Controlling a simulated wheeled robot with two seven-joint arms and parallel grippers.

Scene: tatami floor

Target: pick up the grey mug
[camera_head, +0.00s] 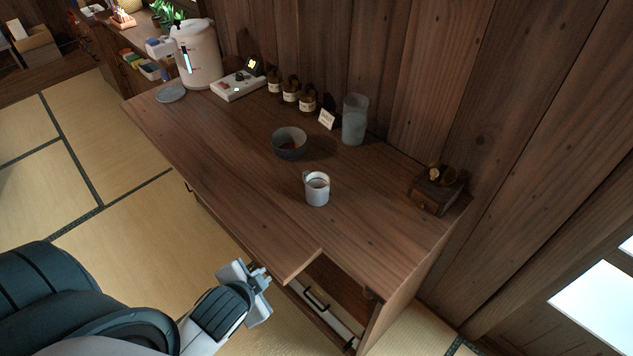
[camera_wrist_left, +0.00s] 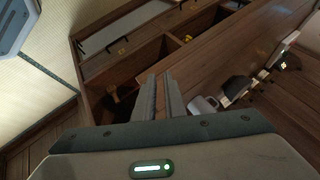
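The grey mug (camera_head: 317,190) is pale and stands upright on the wooden desk (camera_head: 240,160), near its front right part. A pale rounded shape that looks like the mug (camera_wrist_left: 203,104) shows right of my fingers in the left wrist view. My left gripper (camera_head: 263,279) is in front of the desk, below and left of the mug and apart from it. In the left wrist view, the two fingers (camera_wrist_left: 160,96) lie close together with nothing seen between them. My right gripper is in neither view.
A dark bowl (camera_head: 289,143) stands behind and left of the mug. A grey glass cylinder (camera_head: 354,119), several brown bottles (camera_head: 291,91) and a small card (camera_head: 327,119) line the wall. A wooden box (camera_head: 434,190) is at right. An open compartment (camera_head: 337,287) shows below the desk.

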